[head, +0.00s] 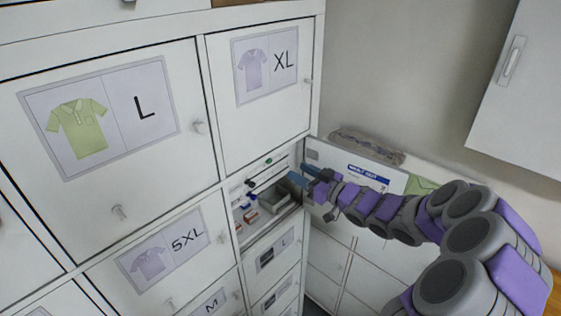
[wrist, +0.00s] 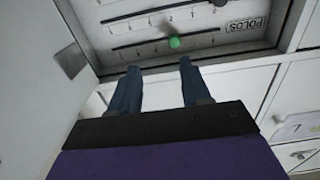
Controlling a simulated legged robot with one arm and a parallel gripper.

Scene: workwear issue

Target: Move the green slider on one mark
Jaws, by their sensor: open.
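The green slider (wrist: 175,43) is a small round knob by the lower of two dark slots with tick marks, on a pale panel (wrist: 245,42) labelled POLOS. In the wrist view the green slider shows just beyond the fingertips, nearer the right finger; I see no contact. In the head view my gripper (head: 299,178) is in front of the cabinet, right of and below the slider.
Below the panel, an open compartment (head: 268,212) holds several small items. An open door or panel stands left in the wrist view (wrist: 32,80). Cabinet doors marked L (head: 110,120) and XL (head: 262,85) are shut.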

